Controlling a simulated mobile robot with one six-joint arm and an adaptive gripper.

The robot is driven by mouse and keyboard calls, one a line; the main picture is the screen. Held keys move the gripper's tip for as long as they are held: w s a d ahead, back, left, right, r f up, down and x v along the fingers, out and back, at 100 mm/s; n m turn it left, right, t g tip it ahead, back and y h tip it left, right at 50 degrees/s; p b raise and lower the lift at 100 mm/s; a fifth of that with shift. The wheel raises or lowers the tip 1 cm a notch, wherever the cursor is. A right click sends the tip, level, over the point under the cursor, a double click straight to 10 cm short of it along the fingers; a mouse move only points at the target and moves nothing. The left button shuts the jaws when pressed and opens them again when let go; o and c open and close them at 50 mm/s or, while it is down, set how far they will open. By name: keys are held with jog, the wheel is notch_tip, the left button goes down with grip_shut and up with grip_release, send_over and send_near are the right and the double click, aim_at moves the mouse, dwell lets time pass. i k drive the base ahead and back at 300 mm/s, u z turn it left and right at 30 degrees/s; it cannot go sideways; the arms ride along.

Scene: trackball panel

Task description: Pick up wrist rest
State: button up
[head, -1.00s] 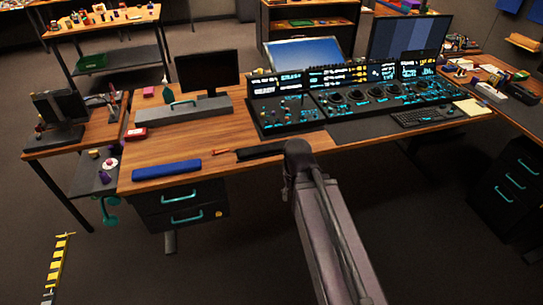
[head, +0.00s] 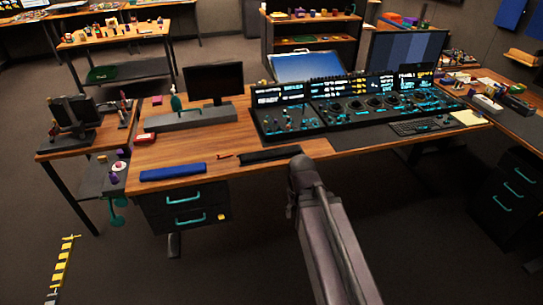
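A long blue padded bar (head: 173,172), which looks like a wrist rest, lies flat near the front left edge of the wooden desk (head: 215,160). A dark, flat bar (head: 270,156) lies along the front edge to its right and could also be a wrist rest; I cannot tell. A small red-orange item lies between the two. My arm rises from the bottom of the picture and ends in a joint just in front of the dark bar. My gripper does not show. Nothing is seen touching the blue bar.
A control console (head: 350,102) with lit screens stands at the back of the desk. The floor in front is clear.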

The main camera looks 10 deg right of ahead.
aim_at(294, 150)
jog(key=u, duration=1.15)
jog(key=k, duration=0.1)
jog(key=z, duration=3)
jog(key=i, duration=1.7)
jog(key=u, duration=0.25)
